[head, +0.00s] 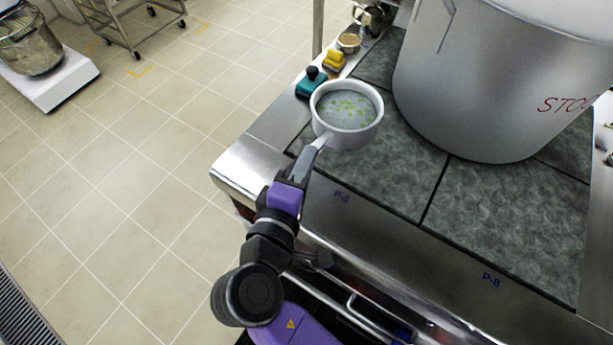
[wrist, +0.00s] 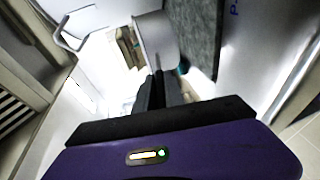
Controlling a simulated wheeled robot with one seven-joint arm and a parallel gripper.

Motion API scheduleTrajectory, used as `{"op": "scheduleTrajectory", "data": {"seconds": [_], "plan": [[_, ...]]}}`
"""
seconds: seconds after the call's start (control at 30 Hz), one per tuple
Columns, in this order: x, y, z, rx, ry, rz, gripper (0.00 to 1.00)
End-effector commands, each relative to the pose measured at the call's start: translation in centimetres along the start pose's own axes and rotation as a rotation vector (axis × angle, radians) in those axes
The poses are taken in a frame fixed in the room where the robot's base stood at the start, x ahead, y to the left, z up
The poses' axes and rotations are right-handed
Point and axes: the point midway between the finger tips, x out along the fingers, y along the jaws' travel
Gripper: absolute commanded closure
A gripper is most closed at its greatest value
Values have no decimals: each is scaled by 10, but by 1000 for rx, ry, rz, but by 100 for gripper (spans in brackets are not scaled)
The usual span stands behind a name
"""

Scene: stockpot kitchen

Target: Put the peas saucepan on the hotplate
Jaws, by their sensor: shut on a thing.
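The peas saucepan (head: 347,133) is a small light-grey pan with green peas in pale water inside. In the head view it is over the left part of the stove top, near the corner of a dark hotplate (head: 376,176). I cannot tell whether its base touches the plate. My gripper (head: 309,152) is shut on its handle from the near side. In the wrist view the pan (wrist: 158,38) shows beyond my gripper's fingers (wrist: 162,88), with a strip of hotplate (wrist: 192,30) to its right. The pan looks upright in the head view.
A huge steel stockpot (head: 480,90) stands on the plates to the right of the pan. A teal item with a black knob (head: 312,82) and a yellow item (head: 334,60) sit on the steel edge just behind it. The front hotplate (head: 510,220) is bare.

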Motion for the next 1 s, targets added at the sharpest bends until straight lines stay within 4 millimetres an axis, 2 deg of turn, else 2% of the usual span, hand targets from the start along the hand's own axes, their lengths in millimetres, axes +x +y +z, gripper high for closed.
{"op": "scheduleTrajectory", "data": {"seconds": [0.27, 0.5, 0.6, 1.0], "plan": [[4, -18, 0, 1, 2, 6, 100], [10, -48, 2, -2, 1, 6, 100], [12, -55, 3, 0, 1, 6, 100], [12, -59, 3, 2, 1, 6, 100]]}}
